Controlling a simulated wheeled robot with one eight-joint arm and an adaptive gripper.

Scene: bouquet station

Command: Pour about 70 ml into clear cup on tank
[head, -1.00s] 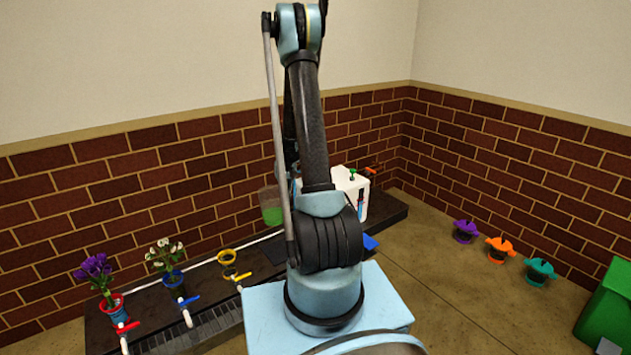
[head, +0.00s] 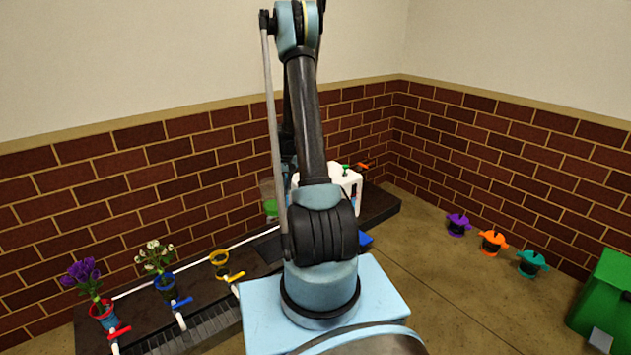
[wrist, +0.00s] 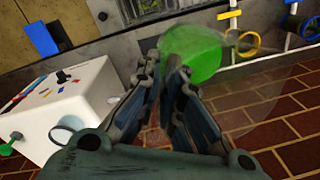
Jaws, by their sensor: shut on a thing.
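My gripper (wrist: 172,88) is shut on a clear container (wrist: 240,112) holding green liquid (wrist: 190,52). In the wrist view the container sits beyond my fingers, with the green at its upper left. In the head view the container (head: 266,187) and green liquid (head: 271,207) show left of my arm, which hides the gripper and part of the container. The white tank (head: 347,182) stands behind my arm; it also shows at left in the wrist view (wrist: 75,110). A round rim (wrist: 68,129) shows at the tank; I cannot tell whether it is the clear cup.
Along the dark bench stand a red pot (head: 104,313) and a blue pot (head: 165,281) with flowers, and a yellow ring (head: 219,257). Coloured tap handles line its front. A brick wall (head: 150,205) rises close behind. Purple, orange and teal pots (head: 531,262) stand on the right floor.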

